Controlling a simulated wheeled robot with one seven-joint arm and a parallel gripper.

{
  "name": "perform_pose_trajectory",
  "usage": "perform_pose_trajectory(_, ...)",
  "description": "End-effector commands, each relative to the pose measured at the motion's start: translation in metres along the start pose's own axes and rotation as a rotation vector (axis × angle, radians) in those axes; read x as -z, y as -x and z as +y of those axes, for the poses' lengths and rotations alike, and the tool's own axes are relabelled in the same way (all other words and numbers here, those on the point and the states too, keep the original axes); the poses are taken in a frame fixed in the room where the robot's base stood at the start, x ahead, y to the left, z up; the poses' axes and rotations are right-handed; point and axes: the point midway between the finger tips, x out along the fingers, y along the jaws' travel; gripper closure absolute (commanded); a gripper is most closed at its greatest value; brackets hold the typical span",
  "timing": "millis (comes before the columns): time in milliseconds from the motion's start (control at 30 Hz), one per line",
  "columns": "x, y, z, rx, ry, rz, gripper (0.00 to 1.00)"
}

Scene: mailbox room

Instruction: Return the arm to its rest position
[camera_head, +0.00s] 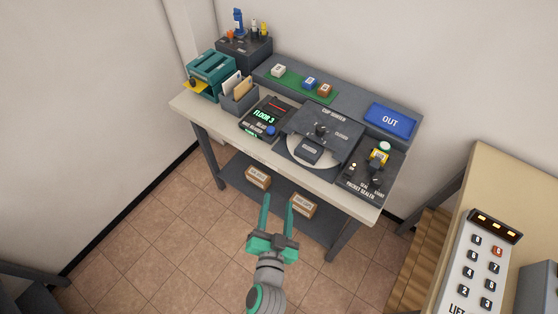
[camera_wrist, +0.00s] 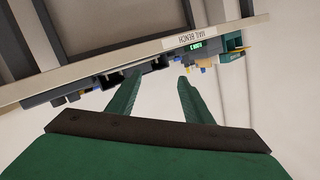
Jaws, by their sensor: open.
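My gripper (camera_head: 277,213) is dark with green fingers. In the head view it is in front of the mail bench (camera_head: 222,125), over the floor, with its fingers pointing toward the bench. The fingers are apart and nothing is between them. The wrist view also shows my gripper (camera_wrist: 155,82) open and empty. There the bench (camera_wrist: 75,82) appears tilted, with its "MAIL BENCH" label (camera_wrist: 181,42) on the front edge. My arm extends from the bottom of the head view.
The bench holds a "FLOOR 3" device (camera_head: 266,117), a cup sealer (camera_head: 322,132), a packet sealer (camera_head: 371,170) and a blue OUT tray (camera_head: 390,121). Two boxes sit on its lower shelf. A lift panel (camera_head: 476,265) stands at right. Tiled floor (camera_head: 150,235) is clear at left.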

Motion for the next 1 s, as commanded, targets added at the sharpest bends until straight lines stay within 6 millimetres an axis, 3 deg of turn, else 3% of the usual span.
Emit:
perform_pose_trajectory(233, -0.002, 0.002, 0.0, -0.002, 0.001, -0.002, 0.54)
perform_pose_trajectory(367, -0.012, 0.02, 0.004, -0.019, 0.016, -0.013, 0.54)
perform_pose_trajectory(667, -0.038, 0.12, 0.028, -0.071, 0.167, -0.05, 0.54)
perform_pose_trajectory(800, -0.036, 0.166, 0.038, -0.056, 0.273, -0.063, 0.54)
perform_pose_trajectory(1000, -0.024, 0.211, 0.044, -0.003, 0.401, -0.071, 0.54)
